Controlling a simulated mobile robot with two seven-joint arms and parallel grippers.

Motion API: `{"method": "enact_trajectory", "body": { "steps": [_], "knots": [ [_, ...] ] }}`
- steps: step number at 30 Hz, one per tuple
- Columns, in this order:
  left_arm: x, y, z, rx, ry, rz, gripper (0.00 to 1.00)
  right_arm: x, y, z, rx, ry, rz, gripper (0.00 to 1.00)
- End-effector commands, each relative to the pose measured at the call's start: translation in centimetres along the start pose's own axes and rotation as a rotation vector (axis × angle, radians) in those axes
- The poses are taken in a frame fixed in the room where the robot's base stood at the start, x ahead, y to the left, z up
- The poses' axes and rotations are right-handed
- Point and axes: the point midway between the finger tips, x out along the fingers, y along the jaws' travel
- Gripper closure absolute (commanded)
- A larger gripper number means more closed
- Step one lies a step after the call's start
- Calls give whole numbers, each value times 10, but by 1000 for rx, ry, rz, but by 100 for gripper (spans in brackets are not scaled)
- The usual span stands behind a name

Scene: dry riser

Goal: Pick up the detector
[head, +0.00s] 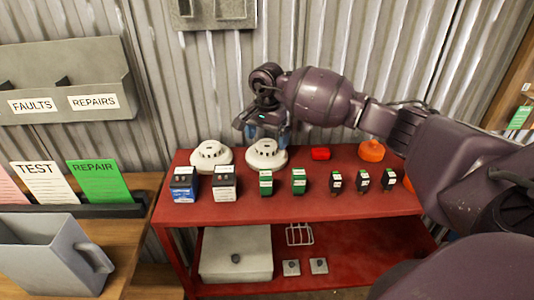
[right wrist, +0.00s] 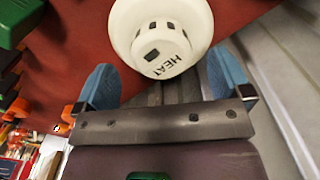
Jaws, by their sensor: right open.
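Two white round detectors stand side by side on the red table's top: a left one (head: 211,156) and a right one (head: 267,155). My right gripper (head: 267,132) is open, with its blue fingertips over the back of the right detector. In the right wrist view, a white detector (right wrist: 163,30) marked "HEAT" lies just beyond my open fingertips (right wrist: 164,80), roughly centred between them. Nothing is held. Whether a fingertip touches the detector cannot be told. My left gripper is not in view.
Several small boxes (head: 265,183) stand in a row along the red table (head: 300,208), in front of the detectors. A red block (head: 320,153) and an orange item (head: 371,150) lie to the right. Corrugated metal wall (head: 195,100) rises close behind.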

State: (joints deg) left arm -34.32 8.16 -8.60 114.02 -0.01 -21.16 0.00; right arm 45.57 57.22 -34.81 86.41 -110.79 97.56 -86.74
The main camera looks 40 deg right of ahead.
Motion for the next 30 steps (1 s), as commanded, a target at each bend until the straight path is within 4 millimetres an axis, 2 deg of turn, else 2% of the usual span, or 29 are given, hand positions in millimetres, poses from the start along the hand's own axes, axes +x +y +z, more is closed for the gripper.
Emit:
{"method": "enact_trajectory", "body": {
  "steps": [6,15,26,30],
  "knots": [
    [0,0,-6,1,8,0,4,24,-1,0,1,-1,-1,3],
    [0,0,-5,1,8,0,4,28,-1,0,0,0,-1,3],
    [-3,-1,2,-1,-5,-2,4,28,-1,0,0,0,-1,59],
    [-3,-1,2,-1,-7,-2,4,27,-1,0,0,0,-2,60]
  ]
}}
